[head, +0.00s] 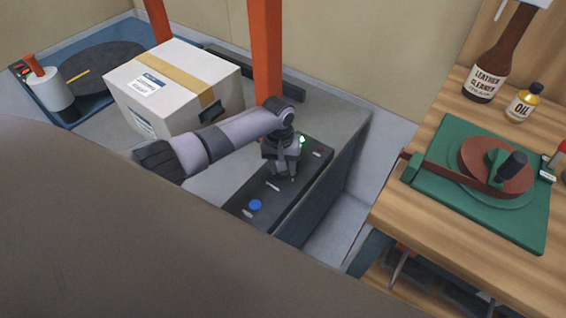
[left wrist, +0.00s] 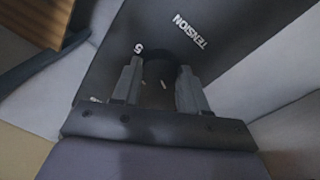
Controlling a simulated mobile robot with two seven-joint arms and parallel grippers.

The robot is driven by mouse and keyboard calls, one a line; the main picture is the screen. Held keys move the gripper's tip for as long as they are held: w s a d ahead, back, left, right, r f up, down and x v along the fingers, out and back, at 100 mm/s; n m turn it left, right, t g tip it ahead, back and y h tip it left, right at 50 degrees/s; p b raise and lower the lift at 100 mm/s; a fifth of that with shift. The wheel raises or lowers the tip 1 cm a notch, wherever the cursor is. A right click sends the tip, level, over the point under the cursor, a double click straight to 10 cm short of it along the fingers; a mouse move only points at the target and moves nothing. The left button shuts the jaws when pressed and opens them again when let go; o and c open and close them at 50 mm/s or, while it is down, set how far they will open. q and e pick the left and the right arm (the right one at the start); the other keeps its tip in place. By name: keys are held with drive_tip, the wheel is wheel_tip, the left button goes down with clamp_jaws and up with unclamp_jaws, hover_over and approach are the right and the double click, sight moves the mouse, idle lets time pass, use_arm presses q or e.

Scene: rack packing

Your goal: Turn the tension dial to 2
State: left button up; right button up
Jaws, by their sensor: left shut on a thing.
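The dark control panel (head: 257,205) stands in the middle of the head view, with a green light (head: 302,139) near its far end and a blue button (head: 255,205) near its front end. My left gripper (head: 284,178) points down at the panel. In the left wrist view its two fingers (left wrist: 155,90) are shut on the dark tension dial (left wrist: 160,66), one on each side. The word TENSION and one digit, seen upside down, show on the panel beyond the dial. The dial's setting is too dark to read. My right gripper is not in view.
A cardboard box (head: 178,83) stands left of the panel, close to my left arm. An orange post (head: 265,50) rises behind the panel.

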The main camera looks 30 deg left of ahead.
use_arm(q)
drive_tip(key=shift+m, duration=1.6)
drive_tip(key=o, duration=1)
drive_tip(key=shift+o, duration=0.2)
drive_tip(key=shift+a+r+p, duration=0.2)
drive_tip(key=shift+r+p, duration=0.8)
drive_tip(key=shift+r, duration=2.55)
